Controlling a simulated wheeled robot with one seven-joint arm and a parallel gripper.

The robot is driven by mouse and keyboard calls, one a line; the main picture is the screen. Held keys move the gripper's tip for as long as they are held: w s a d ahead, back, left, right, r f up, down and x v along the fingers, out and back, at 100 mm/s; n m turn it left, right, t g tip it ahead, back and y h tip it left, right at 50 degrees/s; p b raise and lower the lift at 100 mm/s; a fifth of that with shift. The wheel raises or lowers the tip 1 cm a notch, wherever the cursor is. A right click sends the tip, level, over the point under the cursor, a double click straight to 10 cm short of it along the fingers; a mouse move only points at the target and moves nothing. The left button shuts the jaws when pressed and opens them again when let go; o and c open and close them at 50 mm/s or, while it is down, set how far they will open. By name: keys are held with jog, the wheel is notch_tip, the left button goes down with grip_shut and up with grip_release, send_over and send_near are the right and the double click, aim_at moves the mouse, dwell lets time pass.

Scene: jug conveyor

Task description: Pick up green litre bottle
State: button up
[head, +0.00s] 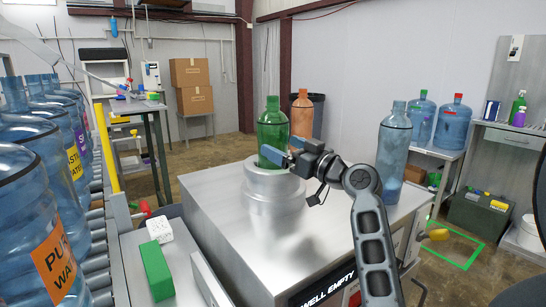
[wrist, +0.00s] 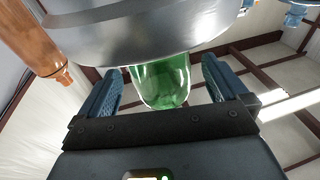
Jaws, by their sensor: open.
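A green bottle (head: 272,128) stands upright on a round, stepped metal pedestal (head: 274,190) on top of the steel cabinet. My gripper (head: 284,151) is open at the bottle's lower right, with one blue finger across the front of its lower part. In the wrist view, which looks inverted, the green bottle (wrist: 160,82) shows between the two spread fingers of my gripper (wrist: 162,86), with a gap on each side. I cannot tell how deep it sits between them.
An orange bottle (head: 301,113) stands behind the green one. Several blue jugs line the roller conveyor (head: 97,245) at left. The cabinet top (head: 225,222) is clear in front of the pedestal.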

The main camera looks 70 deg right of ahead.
jog(key=x, duration=0.2)
jog(key=p+x, duration=0.1)
jog(key=shift+w+d+r, duration=0.25)
jog(key=shift+r, duration=0.1)
jog(key=shift+w+d, duration=0.2)
jog(key=shift+w, duration=0.3)
jog(key=shift+c, duration=0.4)
jog(key=c, duration=1)
